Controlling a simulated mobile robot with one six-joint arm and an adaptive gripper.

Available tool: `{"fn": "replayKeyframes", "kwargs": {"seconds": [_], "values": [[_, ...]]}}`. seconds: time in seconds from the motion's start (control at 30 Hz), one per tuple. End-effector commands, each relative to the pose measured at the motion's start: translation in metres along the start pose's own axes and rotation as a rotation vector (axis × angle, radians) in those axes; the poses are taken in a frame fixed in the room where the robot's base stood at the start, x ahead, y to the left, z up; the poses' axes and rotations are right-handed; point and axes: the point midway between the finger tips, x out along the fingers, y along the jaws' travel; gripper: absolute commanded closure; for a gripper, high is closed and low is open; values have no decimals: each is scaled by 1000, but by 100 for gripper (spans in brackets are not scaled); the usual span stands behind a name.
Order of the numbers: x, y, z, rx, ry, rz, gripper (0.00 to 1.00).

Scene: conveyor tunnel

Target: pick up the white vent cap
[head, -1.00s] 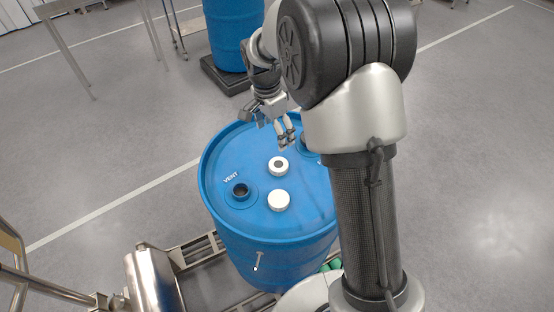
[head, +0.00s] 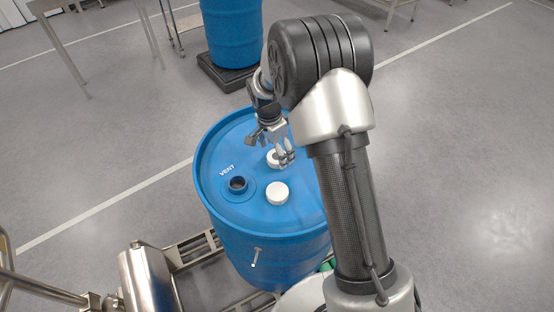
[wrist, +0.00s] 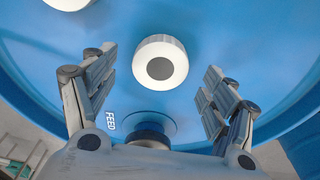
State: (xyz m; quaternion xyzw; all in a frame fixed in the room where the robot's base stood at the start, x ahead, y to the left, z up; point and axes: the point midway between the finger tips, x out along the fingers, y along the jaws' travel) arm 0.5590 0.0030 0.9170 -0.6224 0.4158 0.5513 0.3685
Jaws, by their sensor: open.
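Two white caps lie on the lid of the blue drum (head: 222,137). The one with a grey disc in its top (wrist: 160,68) sits centrally between my fingers in the wrist view, and my fingers partly hide it in the head view (head: 272,158). The plain white cap (head: 277,193) lies nearer the front, and its edge shows at the top of the wrist view (wrist: 69,3). No marking shows which is the vent cap. My gripper (head: 285,158) is open over the grey-disc cap, fingers either side; touching cannot be told. It also shows in the wrist view (wrist: 162,63).
The open port (head: 237,184) marked VENT is at the lid's left. Another port (wrist: 150,135) marked FEED lies close below the grey-disc cap in the wrist view. The drum's raised rim surrounds the lid. A second blue drum (head: 233,32) stands behind.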

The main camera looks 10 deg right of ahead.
Motion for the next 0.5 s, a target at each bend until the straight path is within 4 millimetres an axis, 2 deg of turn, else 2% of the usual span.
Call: {"fn": "replayKeyframes", "kwargs": {"seconds": [0.03,0.13,0.37,0.5], "values": [[12,0,1,0,-1,2,22],[23,0,1,0,0,1,22],[24,0,0,0,0,-1,22],[24,0,0,0,0,0,31]]}}
